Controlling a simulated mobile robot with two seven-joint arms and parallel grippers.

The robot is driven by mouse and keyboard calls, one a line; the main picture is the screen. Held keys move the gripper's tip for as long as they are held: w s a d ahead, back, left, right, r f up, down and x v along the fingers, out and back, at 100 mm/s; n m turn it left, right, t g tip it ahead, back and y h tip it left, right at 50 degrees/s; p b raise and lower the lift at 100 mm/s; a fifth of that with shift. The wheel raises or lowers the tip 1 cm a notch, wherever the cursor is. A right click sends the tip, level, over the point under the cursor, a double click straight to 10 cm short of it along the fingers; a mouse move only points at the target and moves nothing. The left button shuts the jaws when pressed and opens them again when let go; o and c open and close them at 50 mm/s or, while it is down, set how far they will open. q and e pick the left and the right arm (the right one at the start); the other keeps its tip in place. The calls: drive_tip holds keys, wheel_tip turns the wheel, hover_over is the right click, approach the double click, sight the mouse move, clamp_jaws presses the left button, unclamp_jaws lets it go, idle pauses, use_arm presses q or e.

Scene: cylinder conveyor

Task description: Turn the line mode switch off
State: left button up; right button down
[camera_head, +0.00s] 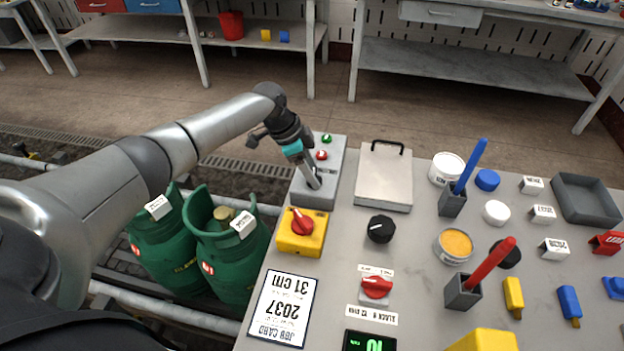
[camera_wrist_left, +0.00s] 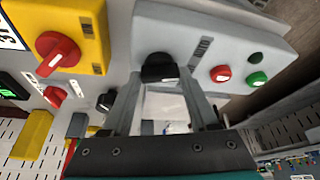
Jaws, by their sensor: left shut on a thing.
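A grey control box (camera_head: 318,192) at the table's left edge bears a green button (camera_head: 326,138), a red button (camera_head: 321,155) and a black rotary switch. The switch is hidden under my gripper in the head view. In the left wrist view the black switch (camera_wrist_left: 160,68) sits between my fingertips, its white pointer mark facing the camera's right. My left gripper (camera_head: 314,184) reaches down onto the box and is shut on this black switch; the fingers also show in the left wrist view (camera_wrist_left: 160,82). My right gripper is not in view.
A yellow box with a red knob (camera_head: 302,223) stands directly in front of the grey box. A grey case with a black handle (camera_head: 384,182) lies close to its right. A black knob (camera_head: 381,229) and another red knob (camera_head: 376,287) are nearby. Green gas cylinders (camera_head: 232,262) stand left of the table.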

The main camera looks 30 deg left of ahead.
use_arm(q)
drive_tip(key=shift+w+m+g+b, duration=0.1)
drive_tip(key=shift+m+g+b, duration=0.5)
drive_tip(key=shift+m+b, duration=1)
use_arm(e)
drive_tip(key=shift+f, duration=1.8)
use_arm(q)
drive_tip(key=o, duration=1.4)
drive_tip(key=p+v, duration=0.1)
drive_tip(key=v, duration=0.6)
drive_tip(key=p+v, duration=0.1)
drive_tip(key=v, duration=0.7)
drive_tip(key=shift+a+p, duration=0.3)
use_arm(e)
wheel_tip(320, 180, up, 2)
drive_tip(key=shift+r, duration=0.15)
